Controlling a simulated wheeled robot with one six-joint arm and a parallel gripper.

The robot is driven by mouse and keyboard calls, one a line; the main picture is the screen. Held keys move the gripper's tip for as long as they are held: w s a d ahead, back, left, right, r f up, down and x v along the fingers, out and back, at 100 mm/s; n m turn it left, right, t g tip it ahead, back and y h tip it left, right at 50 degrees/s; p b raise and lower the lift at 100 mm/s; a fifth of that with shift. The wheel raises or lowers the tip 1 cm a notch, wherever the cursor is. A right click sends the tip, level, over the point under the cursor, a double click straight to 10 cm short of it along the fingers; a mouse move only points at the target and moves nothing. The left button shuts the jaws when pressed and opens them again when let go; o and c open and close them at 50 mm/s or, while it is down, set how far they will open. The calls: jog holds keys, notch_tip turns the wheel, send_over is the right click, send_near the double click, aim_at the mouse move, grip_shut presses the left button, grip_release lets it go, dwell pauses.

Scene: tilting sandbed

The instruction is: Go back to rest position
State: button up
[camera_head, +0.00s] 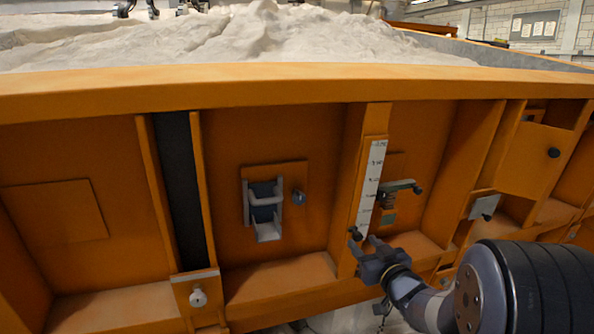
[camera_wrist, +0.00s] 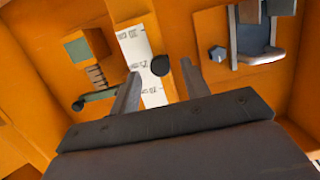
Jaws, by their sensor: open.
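My gripper (camera_head: 364,245) is in front of the orange side wall of the sandbed (camera_head: 270,85), low and right of the middle in the head view.
A grey bracket with a blue part (camera_head: 264,208) is left of the strip, with a small blue knob (camera_head: 299,197) beside it. A dark-handled lever (camera_head: 402,187) sticks out right of the strip. Pale sand (camera_head: 230,40) fills the bed above the rim.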

aim_at(359, 239)
jog(key=v, duration=0.7)
jog(key=p+x, duration=0.1)
jog(key=x, duration=0.9)
jog(key=shift+w+a, duration=0.1)
notch_tip(359, 239, up, 5)
jog(key=p, duration=0.4)
jog(key=shift+f, duration=0.1)
jog(key=b+v, duration=0.1)
jog(key=v, duration=1)
jog(key=shift+b, duration=0.4)
jog(key=shift+f, duration=0.15)
